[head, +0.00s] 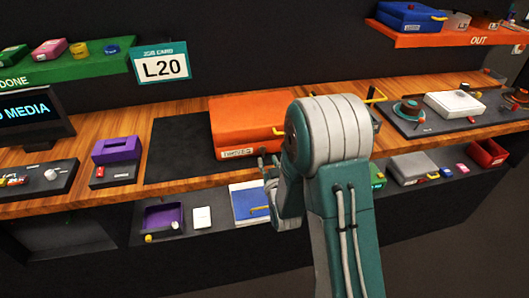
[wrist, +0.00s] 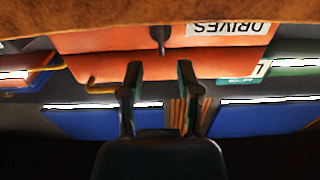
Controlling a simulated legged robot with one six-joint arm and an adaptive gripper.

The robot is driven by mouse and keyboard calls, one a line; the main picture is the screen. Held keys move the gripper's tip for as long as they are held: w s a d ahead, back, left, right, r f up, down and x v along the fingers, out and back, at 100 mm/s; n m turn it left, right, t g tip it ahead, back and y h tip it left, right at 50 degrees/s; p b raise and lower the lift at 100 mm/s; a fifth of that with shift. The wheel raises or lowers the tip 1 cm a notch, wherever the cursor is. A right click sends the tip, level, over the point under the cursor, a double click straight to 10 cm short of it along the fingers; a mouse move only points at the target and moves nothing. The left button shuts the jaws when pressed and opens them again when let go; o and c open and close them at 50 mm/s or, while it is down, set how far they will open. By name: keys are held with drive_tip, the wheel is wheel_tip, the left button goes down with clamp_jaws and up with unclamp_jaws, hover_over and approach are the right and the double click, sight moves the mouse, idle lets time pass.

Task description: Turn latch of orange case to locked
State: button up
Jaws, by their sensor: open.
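The orange case (head: 245,112) lies on a dark mat on the wooden bench, with a white label on its front. In the wrist view the picture is upside down, and the case (wrist: 110,42) fills the upper middle, its label reading "DRIVES". A small dark latch (wrist: 160,38) stands on the case's front beside the label. My gripper (head: 268,165) is in front of the case, near its lower right front. In the wrist view my gripper (wrist: 160,72) is open and empty, its fingertips either side of the latch's line but apart from it. My arm hides the case's right end.
A purple box (head: 116,150) stands left of the mat (head: 170,140). Below the bench edge, a shelf holds a blue folder-like item (head: 248,202) and a purple tray (head: 162,217). The mat left of the case is clear.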

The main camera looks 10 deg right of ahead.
sight(264, 151)
drive_tip(key=w, duration=0.4)
drive_tip(key=shift+a, duration=0.25)
drive_tip(key=shift+w+d, duration=0.15)
drive_tip(key=shift+w, duration=0.2)
clamp_jaws()
